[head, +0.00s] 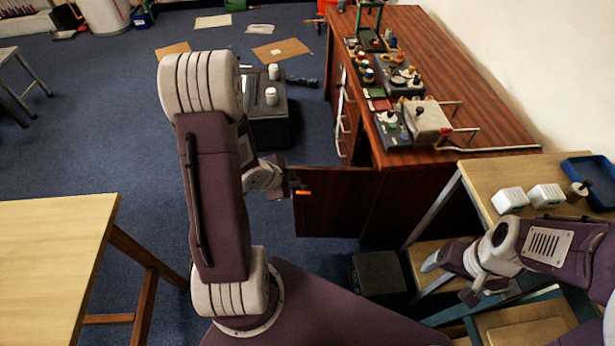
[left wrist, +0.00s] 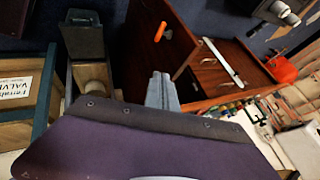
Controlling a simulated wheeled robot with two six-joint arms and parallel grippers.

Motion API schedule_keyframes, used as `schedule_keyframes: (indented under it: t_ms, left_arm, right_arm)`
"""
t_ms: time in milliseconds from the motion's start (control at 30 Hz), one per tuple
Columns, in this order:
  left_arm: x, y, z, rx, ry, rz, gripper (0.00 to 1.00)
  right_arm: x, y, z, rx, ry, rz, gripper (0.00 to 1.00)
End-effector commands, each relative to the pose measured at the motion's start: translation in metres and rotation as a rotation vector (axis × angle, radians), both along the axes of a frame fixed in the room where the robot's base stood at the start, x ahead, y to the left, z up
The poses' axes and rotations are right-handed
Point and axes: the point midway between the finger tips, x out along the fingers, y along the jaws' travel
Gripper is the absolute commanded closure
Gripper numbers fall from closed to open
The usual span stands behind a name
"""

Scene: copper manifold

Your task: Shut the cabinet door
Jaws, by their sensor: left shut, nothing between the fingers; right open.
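The cabinet door (head: 335,212) is a reddish-brown panel standing open, swung out from the wooden cabinet (head: 400,172). An orange handle (head: 303,192) sits near its free upper edge. In the left wrist view the door (left wrist: 145,62) and its orange handle (left wrist: 160,32) lie beyond my fingers. My left gripper (head: 291,187) is shut and empty, close to the door's free edge; the left wrist view shows its fingers (left wrist: 162,88) together. I cannot tell whether they touch the door. My right gripper (head: 452,280) is open and empty, low at the right beside a shelf unit.
A dark case (head: 268,118) stands on the blue floor left of the cabinet. A wooden table (head: 50,265) is at the left. At the right, a bench (head: 480,180) holds white boxes and a blue tray (head: 590,180).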

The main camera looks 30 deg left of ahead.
Motion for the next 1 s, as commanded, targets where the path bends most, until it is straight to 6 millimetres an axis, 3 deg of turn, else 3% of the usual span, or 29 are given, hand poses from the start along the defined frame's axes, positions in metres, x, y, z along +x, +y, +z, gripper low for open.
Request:
schedule_keyframes:
  t_ms: [33, 67, 400, 700, 1000]
  left_arm:
    - [0.004, -0.001, -0.018, 0.005, -0.005, -0.003, 1.0]
    - [0.006, -0.001, -0.02, 0.007, -0.005, -0.003, 1.0]
    - [0.048, -0.013, -0.072, 0.002, 0.002, -0.001, 1.0]
    - [0.083, 0.004, -0.067, 0.004, 0.0, 0.003, 1.0]
    - [0.085, 0.005, -0.068, 0.004, 0.001, 0.003, 1.0]
  right_arm:
    - [0.0, 0.0, -0.026, 0.0, 0.0, 0.0, 0.19]
    - [0.0, 0.0, -0.033, 0.0, 0.001, 0.0, 0.19]
    - [0.0, 0.0, -0.054, 0.0, 0.0, 0.0, 0.19]
    - [0.0, 0.0, -0.041, 0.0, 0.0, 0.0, 0.19]
    - [0.0, 0.0, -0.041, 0.0, 0.0, 0.0, 0.19]
